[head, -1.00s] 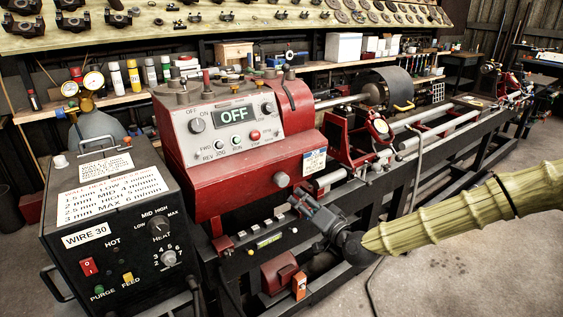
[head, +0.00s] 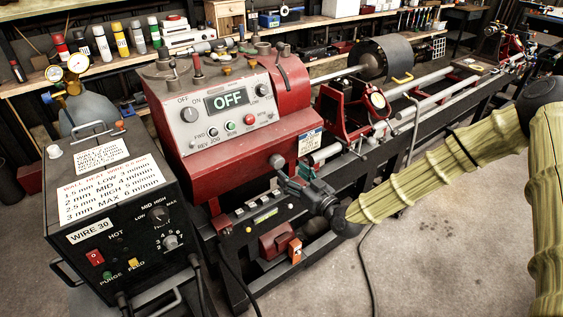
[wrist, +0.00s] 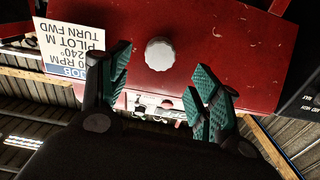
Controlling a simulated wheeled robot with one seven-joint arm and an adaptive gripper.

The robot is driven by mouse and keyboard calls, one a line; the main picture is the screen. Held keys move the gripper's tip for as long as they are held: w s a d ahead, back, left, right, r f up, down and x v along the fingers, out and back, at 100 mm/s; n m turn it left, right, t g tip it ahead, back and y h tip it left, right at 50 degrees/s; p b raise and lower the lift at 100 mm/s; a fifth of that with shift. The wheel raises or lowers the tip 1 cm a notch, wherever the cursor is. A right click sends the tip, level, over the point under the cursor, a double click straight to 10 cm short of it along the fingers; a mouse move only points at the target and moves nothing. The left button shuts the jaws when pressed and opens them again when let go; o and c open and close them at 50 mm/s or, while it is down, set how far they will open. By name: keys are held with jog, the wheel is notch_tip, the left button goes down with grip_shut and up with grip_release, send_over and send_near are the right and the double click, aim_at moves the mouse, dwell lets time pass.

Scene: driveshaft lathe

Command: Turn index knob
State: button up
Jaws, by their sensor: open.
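The index knob, a round pale grey knob (wrist: 160,54), sits on the red front of the lathe headstock (head: 235,168). In the wrist view it shows just beyond and between the fingertips, nearer the left finger. The fingers, with green ribbed pads, are open and empty (wrist: 162,66). I see no contact with the knob. A white label (wrist: 72,45) beside the knob shows "240°", "PILOT M" and "TURN FWD".
The headstock display (head: 229,98) reads OFF. A black heater box (head: 120,225) with cables stands at the left. The lathe bed and a red steady rest (head: 345,105) extend to the right. An orange switch box (head: 295,250) is below my gripper.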

aim_at(280, 164)
jog(key=shift+p+x, duration=0.85)
jog(key=shift+x, duration=2.3)
jog(key=c, duration=1)
